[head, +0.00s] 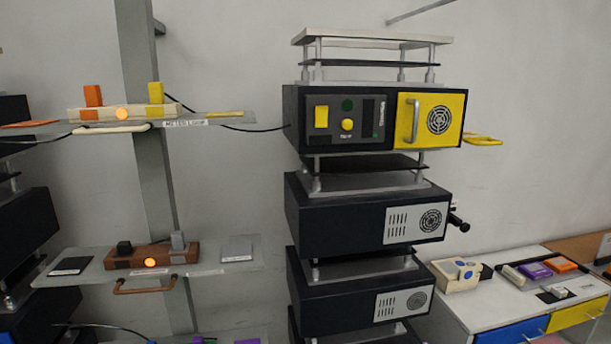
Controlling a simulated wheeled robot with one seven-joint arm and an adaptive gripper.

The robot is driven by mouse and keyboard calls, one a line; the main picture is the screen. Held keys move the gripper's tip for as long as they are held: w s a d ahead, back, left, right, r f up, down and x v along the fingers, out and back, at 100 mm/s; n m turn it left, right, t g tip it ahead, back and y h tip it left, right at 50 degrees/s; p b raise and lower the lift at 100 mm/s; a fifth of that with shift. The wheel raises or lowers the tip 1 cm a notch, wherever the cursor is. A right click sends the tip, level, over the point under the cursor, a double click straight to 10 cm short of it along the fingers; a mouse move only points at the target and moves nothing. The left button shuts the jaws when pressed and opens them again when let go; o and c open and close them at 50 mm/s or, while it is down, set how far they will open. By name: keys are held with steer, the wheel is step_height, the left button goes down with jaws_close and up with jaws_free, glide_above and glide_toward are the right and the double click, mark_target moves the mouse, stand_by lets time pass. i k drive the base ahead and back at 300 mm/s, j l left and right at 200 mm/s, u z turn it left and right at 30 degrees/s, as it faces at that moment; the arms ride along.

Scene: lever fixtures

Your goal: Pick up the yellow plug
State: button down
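A yellow plug (155,94) stands upright in the right part of a cream socket block (122,112) on the upper left shelf. An orange plug (93,96) stands upright at the left of the same block, and a round orange light glows between them. A flat yellow pad (224,114) lies on the shelf to the right. My gripper is not in view.
The shelf (196,121) is labelled "METER LOOP" and has a cream handle (111,129) at its front. A lower shelf holds a brown block (150,256). Stacked dark units (300,115) stand right of the shelves, a white cabinet (466,307) at lower right.

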mark_target(155, 90)
steer(key=u, duration=1.3)
steer(key=i+j+u, duration=0.1)
steer(key=j, duration=0.25)
